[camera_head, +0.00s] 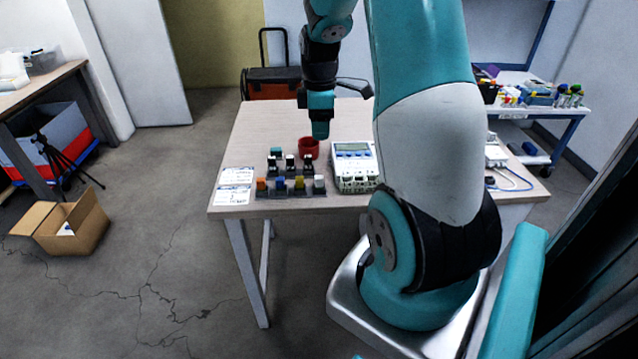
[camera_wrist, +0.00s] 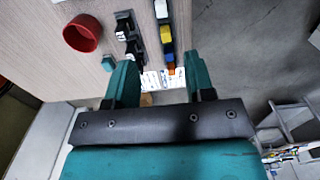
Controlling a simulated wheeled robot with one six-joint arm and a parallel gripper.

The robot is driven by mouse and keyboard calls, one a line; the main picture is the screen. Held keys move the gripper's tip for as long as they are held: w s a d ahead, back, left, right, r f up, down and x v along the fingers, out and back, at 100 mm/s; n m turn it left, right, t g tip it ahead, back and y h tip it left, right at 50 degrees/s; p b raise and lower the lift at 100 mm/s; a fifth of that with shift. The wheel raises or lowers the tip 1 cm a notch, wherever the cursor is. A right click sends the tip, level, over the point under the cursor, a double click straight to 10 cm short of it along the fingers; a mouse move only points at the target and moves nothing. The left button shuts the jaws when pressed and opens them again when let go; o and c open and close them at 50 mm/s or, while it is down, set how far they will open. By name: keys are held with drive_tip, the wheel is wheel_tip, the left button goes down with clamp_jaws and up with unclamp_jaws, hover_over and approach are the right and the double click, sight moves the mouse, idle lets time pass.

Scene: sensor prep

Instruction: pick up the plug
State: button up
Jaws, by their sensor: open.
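No single thing is plainly the plug; the likely candidates are small pieces on the table. A teal piece (camera_head: 276,152) stands behind the rows, left of the red cup; it also shows in the wrist view (camera_wrist: 108,64), beside my left finger. Black pieces with pale faces (camera_wrist: 122,28) form one row. Coloured pieces form the front row: orange (camera_head: 261,184), blue (camera_head: 280,184), yellow (camera_head: 299,183) and white (camera_head: 319,183). My gripper (camera_wrist: 161,72) is open, nothing visible between its fingers. The fingers partly cover the rows in the wrist view.
A red cup (camera_head: 308,148) stands behind the rows. A white meter (camera_head: 354,166) is to their right, and printed cards (camera_head: 235,186) lie to their left on the table (camera_head: 255,125). An open cardboard box (camera_head: 68,225) is on the floor.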

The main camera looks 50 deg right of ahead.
sight(319, 177)
wheel_tip(319, 177, down, 16)
drive_tip(key=shift+a+r+p, duration=0.1)
drive_tip(key=shift+p, duration=0.9)
clamp_jaws()
